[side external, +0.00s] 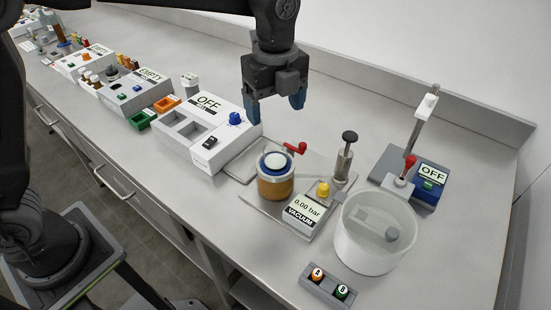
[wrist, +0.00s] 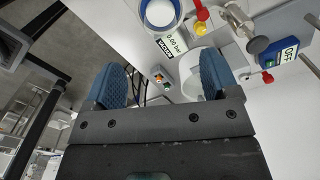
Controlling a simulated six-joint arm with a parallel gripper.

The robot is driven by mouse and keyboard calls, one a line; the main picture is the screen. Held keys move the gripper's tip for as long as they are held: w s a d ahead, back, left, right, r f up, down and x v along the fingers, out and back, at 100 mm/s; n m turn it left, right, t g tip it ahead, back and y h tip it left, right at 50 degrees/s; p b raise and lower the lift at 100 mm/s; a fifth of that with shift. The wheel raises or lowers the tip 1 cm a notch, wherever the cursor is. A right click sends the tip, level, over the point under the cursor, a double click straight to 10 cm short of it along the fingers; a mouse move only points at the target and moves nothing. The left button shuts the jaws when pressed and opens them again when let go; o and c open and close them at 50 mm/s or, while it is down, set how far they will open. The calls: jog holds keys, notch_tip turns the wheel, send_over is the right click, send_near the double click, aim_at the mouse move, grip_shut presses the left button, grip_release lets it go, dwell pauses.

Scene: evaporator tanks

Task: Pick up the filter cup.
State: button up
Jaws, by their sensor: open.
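What looks like the filter cup (side external: 275,161) is a blue-rimmed round piece with a white top, seated on an amber-filled jar (side external: 274,187) on a metal plate. In the wrist view, the blue rim with its white inside (wrist: 160,12) shows at the top edge, partly cut off. My gripper (side external: 276,106) is open and empty, its blue fingers pointing down, above and behind the cup and clear of it. In the wrist view, nothing is between the fingers of my gripper (wrist: 163,82) at close range.
A red-handled valve (side external: 292,148), a vacuum gauge (side external: 305,212) and a black-knobbed metal post (side external: 345,158) crowd the cup. A clear tub (side external: 374,246) and a blue stand (side external: 424,181) are to the right. A white OFF box (side external: 208,128) is left. Bare bench lies behind.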

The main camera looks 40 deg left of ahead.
aim_at(274, 150)
jog(key=f, duration=1.2)
jog(key=shift+w+a, duration=0.1)
jog(key=shift+a, duration=0.1)
jog(key=shift+c, duration=0.2)
jog(key=shift+r, duration=0.1)
jog(key=c, duration=1)
jog(key=shift+c, duration=0.2)
jog(key=shift+r, duration=0.1)
